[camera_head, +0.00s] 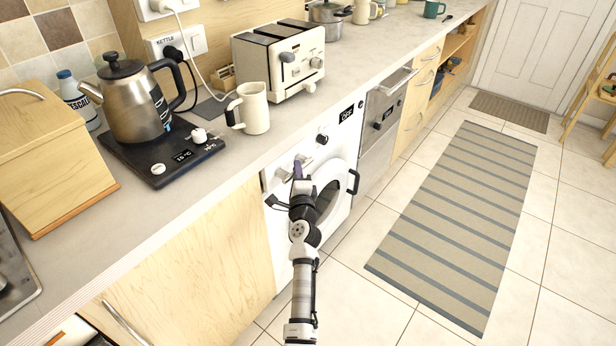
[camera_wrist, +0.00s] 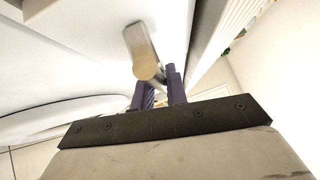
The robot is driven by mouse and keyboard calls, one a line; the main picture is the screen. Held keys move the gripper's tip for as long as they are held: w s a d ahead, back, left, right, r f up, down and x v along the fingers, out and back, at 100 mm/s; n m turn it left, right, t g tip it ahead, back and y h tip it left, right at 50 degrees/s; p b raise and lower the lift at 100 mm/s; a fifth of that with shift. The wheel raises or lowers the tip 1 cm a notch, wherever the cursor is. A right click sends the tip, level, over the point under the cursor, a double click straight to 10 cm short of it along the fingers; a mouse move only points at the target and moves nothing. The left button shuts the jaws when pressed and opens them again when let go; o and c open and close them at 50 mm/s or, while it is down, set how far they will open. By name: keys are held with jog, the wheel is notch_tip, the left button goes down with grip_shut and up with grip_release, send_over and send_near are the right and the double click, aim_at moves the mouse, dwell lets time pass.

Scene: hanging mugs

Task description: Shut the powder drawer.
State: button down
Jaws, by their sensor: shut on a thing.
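The white washing machine (camera_head: 336,172) stands under the counter, and its powder drawer (camera_head: 283,167) is at the top left of its front, partly hidden by my gripper. How far the drawer stands out is hard to tell. My gripper (camera_head: 301,167) is at the drawer front, left of the machine's round door. In the wrist view the two purple fingers of my gripper (camera_wrist: 159,91) are close together, with a pale metallic, rounded handle or knob (camera_wrist: 143,52) right at their tips. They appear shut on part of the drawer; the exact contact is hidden.
The round door (camera_head: 333,190) has a black handle at its right. The counter (camera_head: 225,165) overhangs above, holding a kettle (camera_head: 135,103), a cream jug (camera_head: 252,108) and a toaster (camera_head: 280,60). Floor tiles and a striped rug (camera_head: 460,220) lie clear to the right.

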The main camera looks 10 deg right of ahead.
jog(key=shift+w+a, duration=0.3)
jog(key=shift+w, duration=0.15)
jog(key=c, duration=1.4)
grip_release()
jog(key=shift+s+d, duration=0.1)
jog(key=shift+s, duration=0.05)
jog(key=shift+s, duration=0.1)
jog(key=s+a+f+b, duration=0.1)
jog(key=s+f, duration=0.1)
jog(key=s, duration=1.1)
jog(key=shift+s+a, duration=0.2)
jog(key=shift+a, duration=0.2)
